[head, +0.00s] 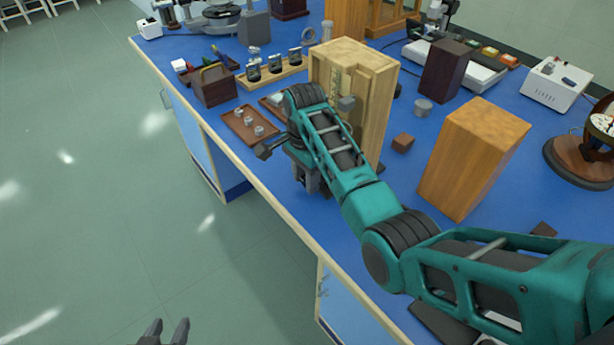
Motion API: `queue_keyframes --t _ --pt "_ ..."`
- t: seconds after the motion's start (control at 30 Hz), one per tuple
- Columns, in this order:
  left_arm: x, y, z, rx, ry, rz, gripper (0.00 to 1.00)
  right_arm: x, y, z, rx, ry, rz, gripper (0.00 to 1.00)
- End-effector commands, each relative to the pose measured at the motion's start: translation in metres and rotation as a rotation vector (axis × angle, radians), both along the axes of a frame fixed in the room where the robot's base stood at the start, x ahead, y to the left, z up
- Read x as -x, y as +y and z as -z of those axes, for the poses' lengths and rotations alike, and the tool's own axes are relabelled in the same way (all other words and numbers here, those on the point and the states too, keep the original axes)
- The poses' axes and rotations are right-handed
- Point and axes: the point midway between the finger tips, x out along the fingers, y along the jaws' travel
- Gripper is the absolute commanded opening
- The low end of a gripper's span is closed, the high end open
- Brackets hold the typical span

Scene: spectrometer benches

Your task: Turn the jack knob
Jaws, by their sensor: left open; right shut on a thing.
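My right arm's teal and black links reach across the bench to a grey jack (308,172) near its front edge. My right gripper (288,141) is mostly hidden at the end of the arm. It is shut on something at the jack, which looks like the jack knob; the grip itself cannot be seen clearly. A small dark block on a rod (263,152) sticks out to the left there, over the bench edge. I cannot tell whether it belongs to the knob or the gripper. My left gripper (168,332) is open and empty above the floor, away from the bench.
A tall wooden case (365,65) stands right behind the jack. A brown tray (240,122) with small metal pieces lies to the left. The floor left of the bench is clear.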

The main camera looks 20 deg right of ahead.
Motion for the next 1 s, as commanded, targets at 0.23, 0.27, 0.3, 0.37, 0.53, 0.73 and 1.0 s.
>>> queue_keyframes --t 0.23,0.27,0.3,0.37,0.53,0.73,1.0 --pt "-0.0005 0.0002 0.0042 0.0 -0.001 0.0 0.43 -0.0028 0.0011 0.0003 0.047 0.116 0.0 0.07" --pt "-0.0007 0.0002 0.0047 0.0 -0.001 0.0 0.43 -0.0027 0.0012 0.0007 0.052 0.127 0.0 0.07" --pt "-0.0009 0.0002 0.0054 0.0 -0.002 -0.001 0.43 -0.0031 0.0013 0.0007 0.057 0.14 0.0 0.07" --pt "-0.0012 0.0003 0.0064 -0.001 -0.002 0.0 0.43 -0.0032 0.0014 0.0011 0.064 0.159 0.0 0.07" --pt "-0.0026 0.0004 0.0082 -0.001 -0.005 -0.001 0.43 -0.0037 0.0016 0.0007 0.08 0.196 0.0 0.07" --pt "-0.0032 0.0006 0.009 -0.001 -0.006 -0.001 0.43 -0.0039 0.0018 0.0007 0.089 0.216 0.0 0.07" --pt "-0.003 0.0008 0.0091 -0.001 -0.006 -0.001 0.43 -0.0038 0.0018 0.0007 0.09 0.219 0.0 0.07"
